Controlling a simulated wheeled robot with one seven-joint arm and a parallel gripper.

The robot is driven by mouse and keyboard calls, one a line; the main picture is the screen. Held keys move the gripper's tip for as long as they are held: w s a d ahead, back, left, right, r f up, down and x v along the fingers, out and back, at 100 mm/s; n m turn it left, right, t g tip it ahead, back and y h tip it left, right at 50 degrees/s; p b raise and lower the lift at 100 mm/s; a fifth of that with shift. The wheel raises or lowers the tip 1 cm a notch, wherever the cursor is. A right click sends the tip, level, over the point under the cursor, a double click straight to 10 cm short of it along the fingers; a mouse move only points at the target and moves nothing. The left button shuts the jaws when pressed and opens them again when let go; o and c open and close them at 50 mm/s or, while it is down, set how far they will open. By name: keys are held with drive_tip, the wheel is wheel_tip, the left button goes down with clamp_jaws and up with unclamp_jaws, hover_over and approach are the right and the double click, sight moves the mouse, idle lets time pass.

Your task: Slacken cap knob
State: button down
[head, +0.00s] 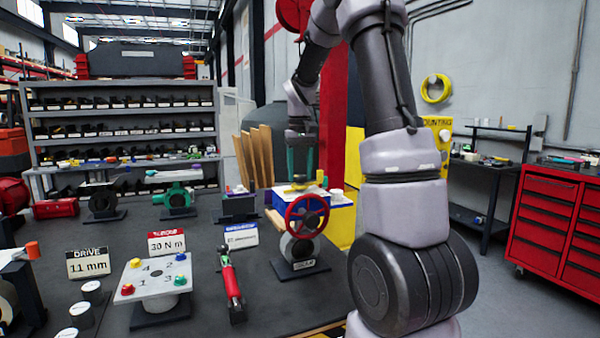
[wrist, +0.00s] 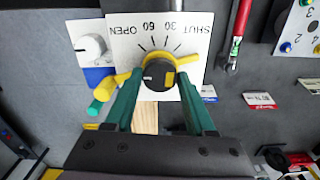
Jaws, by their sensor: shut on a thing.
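In the head view my gripper (head: 301,176) points down at the yellow piece (head: 299,187) on top of the valve unit, behind the red handwheel (head: 307,216).
A white knob (wrist: 89,47) on a blue block stands close beside the dial plate. A red-handled torque wrench (head: 231,281) lies on the dark bench. A numbered plate (head: 153,281) with coloured knobs stands front left. Sign cards (head: 241,236) stand nearby.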

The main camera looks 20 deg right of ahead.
sight(300, 176)
drive_tip(key=shift+c, duration=1.2)
unclamp_jaws()
wheel_tip(300, 176, up, 11)
drive_tip(key=shift+f, duration=0.1)
drive_tip(key=s+a+m+t+y, duration=0.1)
drive_tip(key=s+a+t, duration=0.2)
drive_tip(key=s, duration=0.9)
drive_tip(key=s+a+m+t+y, duration=0.1)
drive_tip(key=s+a+t, duration=0.3)
drive_tip(key=s, duration=0.8)
drive_tip(key=shift+s+a+m, duration=0.35)
drive_tip(key=shift+a+m, duration=0.15)
drive_tip(key=shift+a, duration=0.25)
